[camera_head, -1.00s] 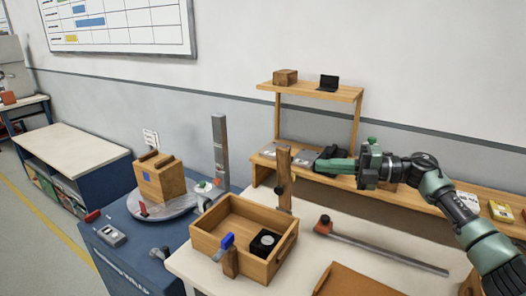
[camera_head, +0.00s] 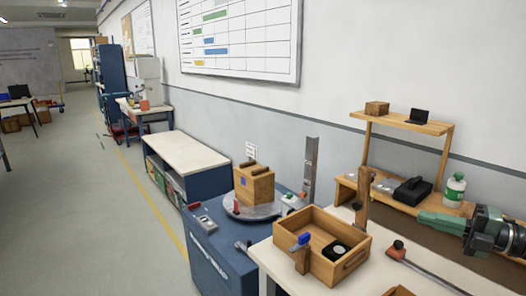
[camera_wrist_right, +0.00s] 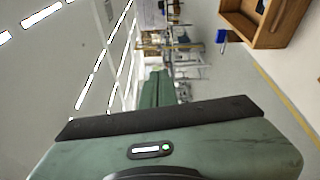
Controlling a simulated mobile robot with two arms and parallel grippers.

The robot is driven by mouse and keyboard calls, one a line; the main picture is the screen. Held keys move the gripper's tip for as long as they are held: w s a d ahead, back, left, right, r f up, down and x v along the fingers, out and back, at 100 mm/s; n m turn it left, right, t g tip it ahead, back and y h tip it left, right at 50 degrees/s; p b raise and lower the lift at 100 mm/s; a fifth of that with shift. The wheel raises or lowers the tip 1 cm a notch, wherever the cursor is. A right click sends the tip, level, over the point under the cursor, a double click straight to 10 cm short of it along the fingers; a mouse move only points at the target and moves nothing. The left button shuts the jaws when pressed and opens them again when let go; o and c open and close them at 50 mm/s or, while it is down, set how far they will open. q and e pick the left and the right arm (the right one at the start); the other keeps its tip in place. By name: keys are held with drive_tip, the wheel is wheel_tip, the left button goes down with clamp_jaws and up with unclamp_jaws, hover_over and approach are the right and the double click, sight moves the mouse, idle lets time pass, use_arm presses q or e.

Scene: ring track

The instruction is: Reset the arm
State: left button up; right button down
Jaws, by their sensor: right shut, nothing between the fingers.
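My right gripper (camera_head: 442,220) comes in from the right edge of the head view, in front of the wooden shelf bench. Its green fingers point left and are together, with nothing held. In the right wrist view the green finger (camera_wrist_right: 158,90) shows beyond the green wrist body, pointing away from the bench. The gripper is apart from the wooden tray and the shelf goods. My left gripper is not in view.
A wooden tray (camera_head: 364,268) with a black item stands on the white table. A clamp with a metal bar (camera_head: 432,274) lies to its right. A wooden box (camera_head: 254,186) sits on a round turntable.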

drive_tip(key=w+a+f+m+t+h, duration=0.45)
drive_tip(key=a+f+m+t, duration=0.3)
drive_tip(key=a+m, duration=0.2)
drive_tip(key=s+a+f+m+h, duration=0.1)
drive_tip(key=s+f+m+h, duration=0.4)
drive_tip(key=f+m+h, duration=0.5)
drive_tip(key=s+a+f+m+g, duration=0.3)
drive_tip(key=s+f+g, duration=0.25)
drive_tip(key=s, duration=0.55)
drive_tip(key=s+a+f+m+g, duration=0.2)
drive_tip(key=s+f+m+g, duration=0.3)
drive_tip(key=s, duration=0.6)
drive_tip(key=s+a+f+m+g, duration=0.1)
drive_tip(key=s+a+f+g, duration=0.25)
drive_tip(key=s+f, duration=0.5)
drive_tip(key=s+d+f+g, duration=0.1)
drive_tip(key=s+f, duration=0.1)
drive_tip(key=f, duration=1.1)
drive_tip(key=s+f, duration=0.2)
drive_tip(key=f, duration=1)
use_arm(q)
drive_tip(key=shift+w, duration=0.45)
use_arm(e)
drive_tip(key=s+d+f+g, duration=0.1)
drive_tip(key=s+d+f, duration=0.2)
drive_tip(key=s+f, duration=1.1)
drive_tip(key=shift+s+f, duration=0.4)
drive_tip(key=shift+s, duration=0.7)
